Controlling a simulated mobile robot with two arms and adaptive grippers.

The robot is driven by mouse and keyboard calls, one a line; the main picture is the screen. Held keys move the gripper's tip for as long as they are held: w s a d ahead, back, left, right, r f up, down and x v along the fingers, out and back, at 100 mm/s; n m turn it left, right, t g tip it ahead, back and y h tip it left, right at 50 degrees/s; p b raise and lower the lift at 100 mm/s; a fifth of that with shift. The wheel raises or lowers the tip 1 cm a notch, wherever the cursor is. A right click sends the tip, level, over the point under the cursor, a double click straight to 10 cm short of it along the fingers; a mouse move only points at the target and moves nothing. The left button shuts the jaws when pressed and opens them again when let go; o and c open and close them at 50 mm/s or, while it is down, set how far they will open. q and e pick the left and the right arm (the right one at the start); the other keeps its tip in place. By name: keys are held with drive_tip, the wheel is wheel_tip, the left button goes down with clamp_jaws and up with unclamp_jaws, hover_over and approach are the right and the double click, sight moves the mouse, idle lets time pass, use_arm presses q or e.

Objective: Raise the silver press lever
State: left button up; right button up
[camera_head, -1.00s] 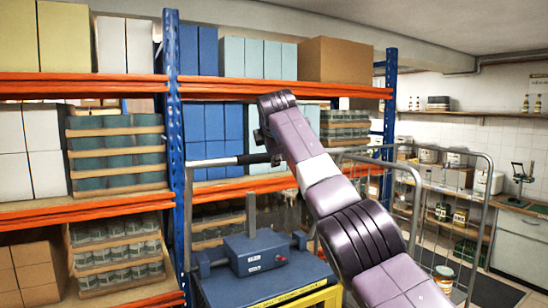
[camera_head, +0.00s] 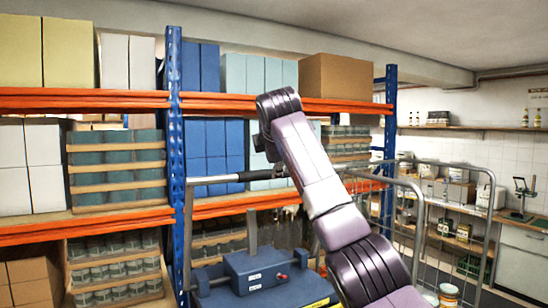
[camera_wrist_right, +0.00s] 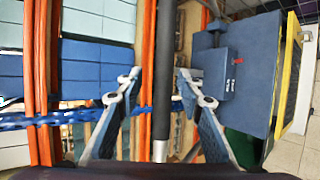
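The blue press unit (camera_head: 262,270), with labels and a red button, stands on a cart; it also shows in the right wrist view (camera_wrist_right: 212,75). A silver bar (camera_head: 213,180) with a black grip (camera_head: 262,174) runs level above it and looks like the press lever. A silver tube drops from its left end; the lower joint is unclear. In the right wrist view the bar's black part (camera_wrist_right: 164,70) runs between the fingers of my right gripper (camera_wrist_right: 158,88). They are open, with gaps on both sides. In the head view my arm hides that gripper. My left gripper is not in view.
Racks with orange beams (camera_head: 120,222) and a blue upright (camera_head: 175,130) hold boxes close behind the bar. A wire cage (camera_head: 440,215) stands to the right. A small press (camera_head: 522,193) sits on the far bench.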

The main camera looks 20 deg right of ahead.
drive_tip(key=v, duration=0.5)
drive_tip(key=shift+w, duration=0.1)
